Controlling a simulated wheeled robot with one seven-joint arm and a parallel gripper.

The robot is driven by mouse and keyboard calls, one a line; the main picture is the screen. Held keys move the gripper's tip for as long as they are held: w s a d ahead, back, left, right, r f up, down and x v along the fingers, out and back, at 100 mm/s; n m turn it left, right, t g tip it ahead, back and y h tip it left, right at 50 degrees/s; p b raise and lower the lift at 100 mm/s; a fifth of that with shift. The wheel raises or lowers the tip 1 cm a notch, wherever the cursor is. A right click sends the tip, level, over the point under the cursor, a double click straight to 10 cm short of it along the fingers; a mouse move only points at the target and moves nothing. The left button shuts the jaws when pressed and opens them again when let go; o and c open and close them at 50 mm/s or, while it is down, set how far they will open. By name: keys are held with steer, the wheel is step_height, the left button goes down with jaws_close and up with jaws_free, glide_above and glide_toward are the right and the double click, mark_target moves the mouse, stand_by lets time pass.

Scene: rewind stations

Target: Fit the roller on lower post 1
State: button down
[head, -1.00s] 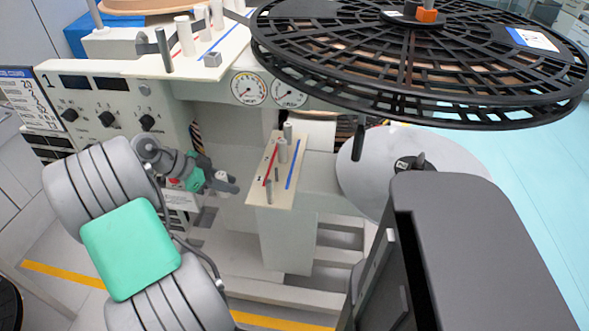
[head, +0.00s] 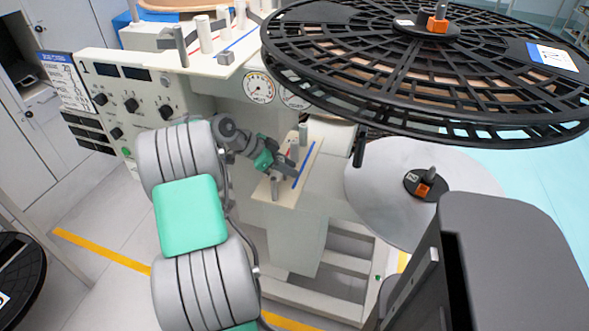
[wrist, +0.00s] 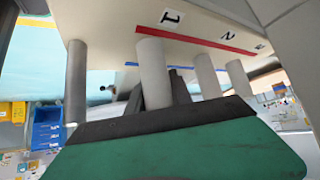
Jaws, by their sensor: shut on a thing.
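My gripper (head: 288,167) is shut on a pale grey cylindrical roller (wrist: 153,75), over the near part of the lower plate. In the wrist view, picture upside down, the dark fingers of my gripper (wrist: 158,98) lie around the roller. The roller stands beside the label 1, between the red and blue lines, roughly upright to the plate (wrist: 110,20). Lower post 1 is hidden, and I cannot tell whether the roller is around it or touches the plate. A dark grey post (wrist: 75,82) stands before it, and two pale cylinders (wrist: 205,76) stand beyond. The lower plate (head: 313,160) also shows in the head view.
A large black spoked reel (head: 350,60) overhangs the right side. A grey disc (head: 385,190) lies below it. The upper plate (head: 230,62) with several posts is behind, and the control panel (head: 130,90) is at left. Open floor (head: 90,200) lies at left.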

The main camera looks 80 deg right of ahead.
steer(key=c, duration=1.5)
jaws_free()
steer(key=shift+s+f, duration=0.2)
steer(key=shift+s, duration=0.05)
steer(key=shift+c, duration=0.2)
steer(key=shift+o, duration=0.8)
steer(key=shift+s, duration=0.2)
steer(key=shift+o, duration=1.2)
steer(key=shift+w, duration=0.2)
steer(key=p+v, duration=0.2)
steer(key=v, duration=1)
steer(key=w+a+r+n+t+h, duration=0.1)
steer(key=w+a+n+t, duration=0.2)
steer(key=w+a+n, duration=0.4)
steer(key=w+a+r+n+t, duration=0.1)
steer(key=w+a+n+t, duration=0.3)
steer(key=w, duration=0.6)
steer(key=w+a+n, duration=0.4)
steer(key=a+n, duration=0.2)
steer(key=a, duration=0.5)
steer(key=s+a+f+n+t+y, duration=0.1)
steer(key=a+n, duration=0.5)
steer(key=a, duration=0.7)
steer(key=s+a+f+n+t+y, duration=0.2)
steer(key=s+a+f+n+y, duration=0.2)
steer(key=a, duration=1)
steer(key=n, duration=0.3)
steer(key=shift+s+f, duration=0.2)
